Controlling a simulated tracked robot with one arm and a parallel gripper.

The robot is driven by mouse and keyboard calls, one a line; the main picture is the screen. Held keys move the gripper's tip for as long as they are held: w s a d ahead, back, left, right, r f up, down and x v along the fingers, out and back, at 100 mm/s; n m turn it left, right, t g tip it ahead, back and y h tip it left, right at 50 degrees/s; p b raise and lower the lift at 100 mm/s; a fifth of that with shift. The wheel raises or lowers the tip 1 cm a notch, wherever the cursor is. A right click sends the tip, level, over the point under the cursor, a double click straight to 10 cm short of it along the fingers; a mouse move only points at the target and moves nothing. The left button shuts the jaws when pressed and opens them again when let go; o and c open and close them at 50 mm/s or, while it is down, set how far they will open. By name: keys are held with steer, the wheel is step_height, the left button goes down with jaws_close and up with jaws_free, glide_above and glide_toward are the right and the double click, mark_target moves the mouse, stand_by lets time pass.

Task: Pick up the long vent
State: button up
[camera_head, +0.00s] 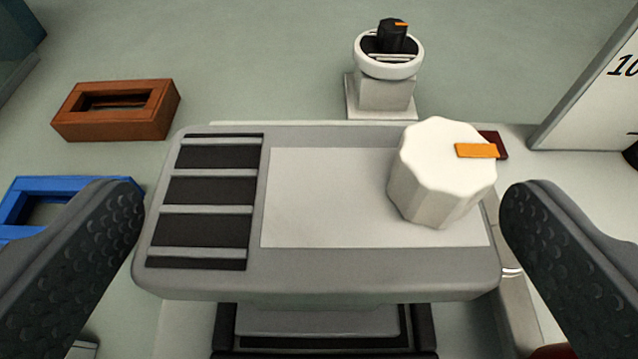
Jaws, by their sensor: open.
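The long vent (380,275) is a wide grey block with rounded corners, in the middle of the head view. Dark slots with light slats fill its left end. A pale flat panel covers most of the rest. A white fluted knob (430,180) with an orange mark stands at the right of this panel. My gripper (325,195) is open, with one dark textured finger near the left end of the vent and one near the right end. I cannot tell whether either finger touches it.
A round white vent (385,70) with a black knob stands on a pale block behind. A brown frame (115,110) and a blue frame (15,215) lie at left. A white panel marked 10 (595,100) stands at right. Dark slatted parts (320,342) sit below the vent.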

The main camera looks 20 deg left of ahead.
mark_target(316, 216)
steer(key=x, duration=0.5)
steer(key=c, duration=1)
steer(key=shift+o, duration=0.2)
steer(key=shift+r, duration=0.1)
